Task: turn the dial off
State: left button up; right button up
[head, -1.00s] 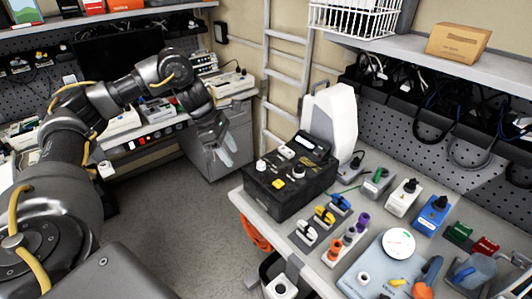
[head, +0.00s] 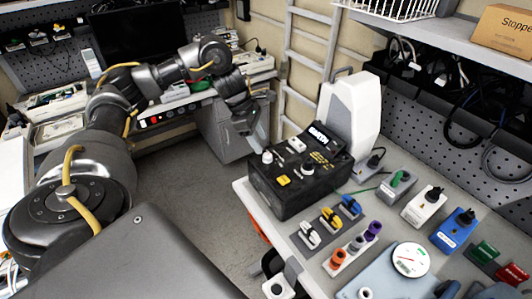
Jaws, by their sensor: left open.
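My left gripper (head: 251,136) hangs fingers down at the far left corner of a black control box (head: 290,200). It is open and holds nothing visible. The box has a white knob (head: 267,157) just below the fingertips, another dial (head: 308,169) at its right, and a yellow button (head: 284,180). I cannot tell whether the fingers touch the box. More knobs stand on the table: a black one on a white box (head: 425,208) and one on a blue box (head: 454,231). The pictures do not show which dial is meant. My right gripper is not in view.
The table (head: 250,201) carries several coloured switches in front of the black box. A white device (head: 347,110) stands behind it. A round white gauge (head: 410,259) is at the front right. A ladder (head: 300,65) leans at the back. Floor left of the table is clear.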

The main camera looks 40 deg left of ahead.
aim_at(267, 155)
pick_arm(q)
jog(key=shift+x, duration=2.8)
jog(key=shift+c, duration=0.2)
jog(key=c, duration=0.9)
